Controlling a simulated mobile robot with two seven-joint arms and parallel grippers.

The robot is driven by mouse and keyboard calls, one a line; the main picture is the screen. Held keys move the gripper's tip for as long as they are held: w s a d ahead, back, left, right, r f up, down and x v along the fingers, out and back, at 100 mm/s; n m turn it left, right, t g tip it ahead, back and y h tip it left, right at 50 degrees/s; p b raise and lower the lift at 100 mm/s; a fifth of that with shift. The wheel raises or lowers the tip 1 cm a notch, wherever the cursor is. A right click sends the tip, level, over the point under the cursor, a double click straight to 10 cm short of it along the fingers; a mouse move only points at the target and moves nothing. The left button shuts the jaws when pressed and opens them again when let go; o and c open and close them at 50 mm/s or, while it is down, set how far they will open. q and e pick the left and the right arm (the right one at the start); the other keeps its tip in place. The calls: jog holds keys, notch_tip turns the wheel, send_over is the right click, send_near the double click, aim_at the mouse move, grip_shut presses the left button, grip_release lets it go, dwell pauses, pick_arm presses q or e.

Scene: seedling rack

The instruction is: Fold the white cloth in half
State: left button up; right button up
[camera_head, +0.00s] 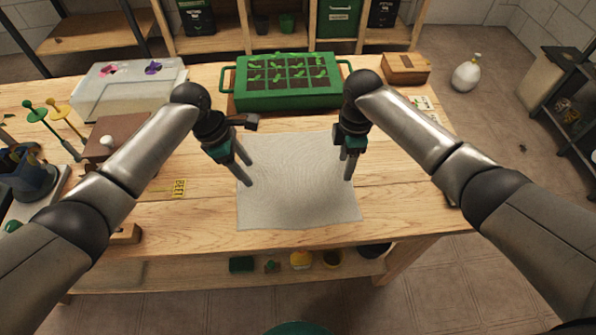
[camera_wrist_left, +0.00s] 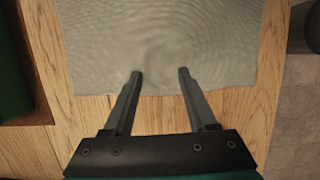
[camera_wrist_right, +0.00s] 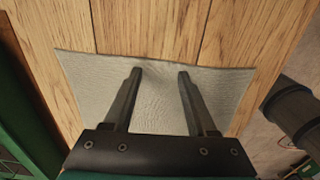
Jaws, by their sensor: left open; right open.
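The white cloth (camera_head: 296,195) lies flat and unfolded on the wooden table, close to its front edge. It also shows in the left wrist view (camera_wrist_left: 165,35) and the right wrist view (camera_wrist_right: 155,85). My left gripper (camera_head: 246,174) is open over the cloth's left edge, fingers pointing down; it also shows in the left wrist view (camera_wrist_left: 160,72). My right gripper (camera_head: 347,170) is open over the cloth's right edge; it also shows in the right wrist view (camera_wrist_right: 159,72). Both are empty. I cannot tell whether the fingertips touch the cloth.
A green seedling tray (camera_head: 290,98) stands behind the cloth. A wooden box (camera_head: 405,68) is at the back right. The table right of the cloth is mostly clear.

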pick_arm(q)
jog(key=shift+f, duration=0.35)
pick_arm(e)
jog(key=shift+f, duration=0.35)
pick_arm(q)
jog(key=shift+c, duration=0.4)
pick_arm(e)
jog(key=shift+c, duration=0.4)
pick_arm(q)
grip_shut()
pick_arm(e)
grip_shut()
jog(key=shift+s, duration=0.1)
pick_arm(q)
jog(key=shift+r, duration=0.1)
pick_arm(e)
jog(key=shift+r, duration=0.1)
